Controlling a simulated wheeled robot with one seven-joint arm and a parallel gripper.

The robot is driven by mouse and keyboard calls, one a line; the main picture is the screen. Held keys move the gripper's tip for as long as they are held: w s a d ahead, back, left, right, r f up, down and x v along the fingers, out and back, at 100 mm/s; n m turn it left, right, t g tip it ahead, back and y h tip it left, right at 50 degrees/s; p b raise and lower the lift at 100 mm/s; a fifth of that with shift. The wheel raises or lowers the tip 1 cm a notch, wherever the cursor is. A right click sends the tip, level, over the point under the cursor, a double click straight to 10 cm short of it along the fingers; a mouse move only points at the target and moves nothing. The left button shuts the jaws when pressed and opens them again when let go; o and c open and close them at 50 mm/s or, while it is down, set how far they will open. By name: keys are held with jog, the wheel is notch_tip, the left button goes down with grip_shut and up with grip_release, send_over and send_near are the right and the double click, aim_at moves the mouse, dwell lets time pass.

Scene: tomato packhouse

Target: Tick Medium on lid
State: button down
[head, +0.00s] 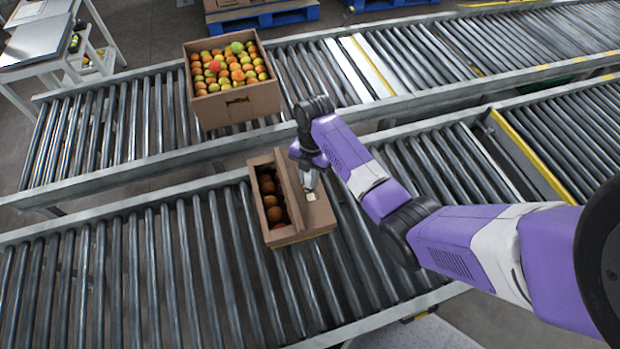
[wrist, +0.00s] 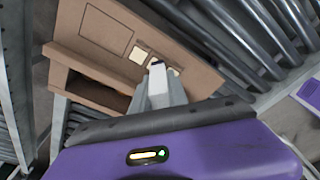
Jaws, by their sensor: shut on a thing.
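A cardboard box (head: 287,239) holding tomatoes sits on the near roller conveyor, with its right lid flap (head: 323,218) lying flat and another flap standing up along the middle. In the wrist view the lid (wrist: 185,77) bears a printed outlined rectangle and a row of small pale squares (wrist: 137,54). My gripper (head: 309,187) is over the right flap, pointing down. In the wrist view my gripper (wrist: 158,80) is shut on a slim marker (wrist: 157,64), of which only a small dark end shows. Its tip is beside the pale squares; I cannot tell whether it touches the lid.
A larger open box (head: 238,107) full of red, orange and green tomatoes stands on the far conveyor (head: 120,125). A steel table (head: 38,42) is at the far left. The near rollers (head: 150,270) left of the box are clear.

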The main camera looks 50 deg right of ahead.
notch_tip(320, 180, up, 6)
jog(key=p, duration=0.6)
dwell(0.8)
